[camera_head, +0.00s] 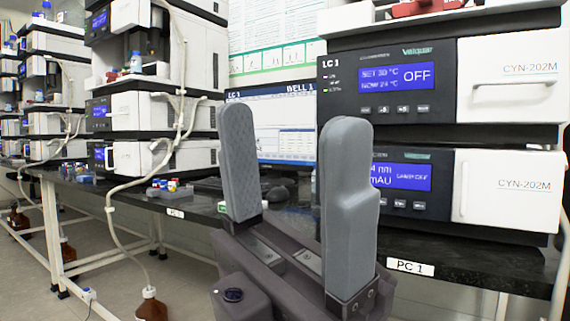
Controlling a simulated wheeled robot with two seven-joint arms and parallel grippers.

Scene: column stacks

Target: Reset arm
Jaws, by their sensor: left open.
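My left gripper (292,155) stands large in the middle foreground, with its two grey fingers pointing up and spread apart. It is open, and nothing sits between the fingers. It is in front of the bench and covers part of the monitor and of the right-hand instrument stack. My right gripper is not in view.
A dark bench (455,268) runs across, bearing a right instrument stack (400,82) and left stacks (128,107). A monitor (287,125) stands between them. Small coloured-cap vials (168,187) sit on the bench. Tubing hangs to a brown bottle (151,306) on the floor.

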